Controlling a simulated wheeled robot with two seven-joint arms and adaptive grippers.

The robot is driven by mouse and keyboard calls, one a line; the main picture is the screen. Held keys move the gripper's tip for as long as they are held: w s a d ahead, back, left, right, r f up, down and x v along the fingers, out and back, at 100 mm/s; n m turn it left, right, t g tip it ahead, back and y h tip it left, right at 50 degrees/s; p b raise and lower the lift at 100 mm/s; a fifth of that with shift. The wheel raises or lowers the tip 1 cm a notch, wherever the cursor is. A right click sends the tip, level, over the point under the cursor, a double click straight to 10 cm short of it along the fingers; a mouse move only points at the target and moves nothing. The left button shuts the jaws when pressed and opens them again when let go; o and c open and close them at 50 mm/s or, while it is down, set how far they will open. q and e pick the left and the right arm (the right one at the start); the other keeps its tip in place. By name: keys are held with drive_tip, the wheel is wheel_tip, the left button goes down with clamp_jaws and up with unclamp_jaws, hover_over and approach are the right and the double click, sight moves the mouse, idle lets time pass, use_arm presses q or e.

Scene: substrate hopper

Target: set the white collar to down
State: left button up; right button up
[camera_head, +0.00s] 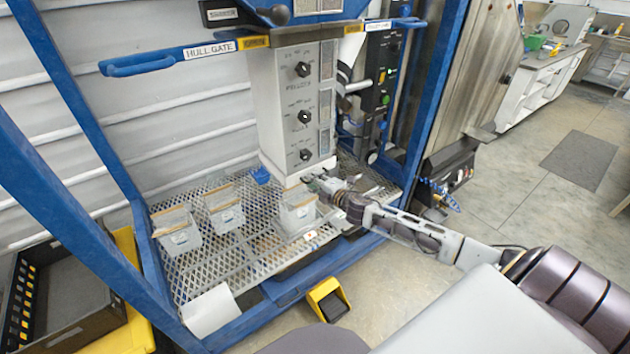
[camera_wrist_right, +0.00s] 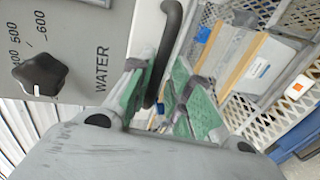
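The white collar (camera_head: 300,170) is a pale band around the bottom of the grey panel column, above a clear bin. My right gripper (camera_head: 322,184) is at the collar's lower right corner. In the right wrist view, the gripper (camera_wrist_right: 162,98) has green pads set apart with a gap between them. A dark curved handle (camera_wrist_right: 171,35) stands in front of a white surface (camera_wrist_right: 147,30), probably the collar, and its lower end reaches toward the gap. I cannot tell whether a pad touches it. My left gripper is not in view.
The column carries black knobs (camera_head: 305,117), one beside the word WATER. Clear bins (camera_head: 178,232) stand on the mesh deck (camera_head: 240,255). Blue posts (camera_head: 100,140) frame the station. A yellow pedal (camera_head: 328,298) is on the floor in front.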

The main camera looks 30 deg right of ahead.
drive_tip(key=shift+o, duration=1)
drive_tip(key=shift+f, duration=0.15)
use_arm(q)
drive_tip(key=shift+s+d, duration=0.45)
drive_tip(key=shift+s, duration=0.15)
use_arm(e)
drive_tip(key=shift+s, duration=0.2)
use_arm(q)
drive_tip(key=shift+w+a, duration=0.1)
use_arm(e)
drive_tip(key=v, duration=1.1)
drive_tip(key=shift+s, duration=0.2)
drive_tip(key=shift+r, duration=0.2)
drive_tip(key=shift+m, duration=0.3)
